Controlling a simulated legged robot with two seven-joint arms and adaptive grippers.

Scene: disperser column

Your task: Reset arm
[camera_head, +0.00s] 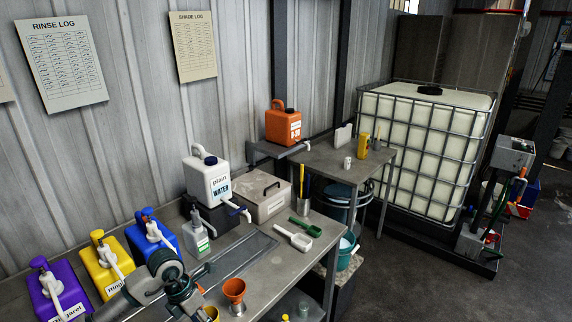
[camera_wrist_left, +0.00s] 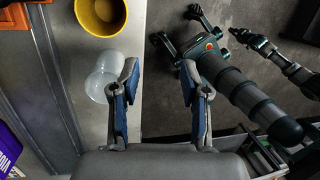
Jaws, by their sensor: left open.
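My left arm comes in from the bottom left of the head view, and its gripper (camera_head: 186,296) is over the front edge of the metal bench (camera_head: 262,264). In the left wrist view the left gripper (camera_wrist_left: 160,85) is open, with its two blue-padded fingers apart and nothing between them. A clear cup (camera_wrist_left: 101,78) stands beside the left finger in that view, and a yellow cup (camera_wrist_left: 100,14) is above it. I cannot tell whether the finger touches the clear cup.
Purple (camera_head: 60,290), yellow (camera_head: 105,265) and blue (camera_head: 152,236) pump jugs stand at the bench's left. An orange funnel (camera_head: 234,287), a white jug (camera_head: 207,180), a lidded box (camera_head: 265,195) and white (camera_head: 293,236) and green (camera_head: 306,226) scoops are further right. Open floor (camera_head: 420,285) lies beyond.

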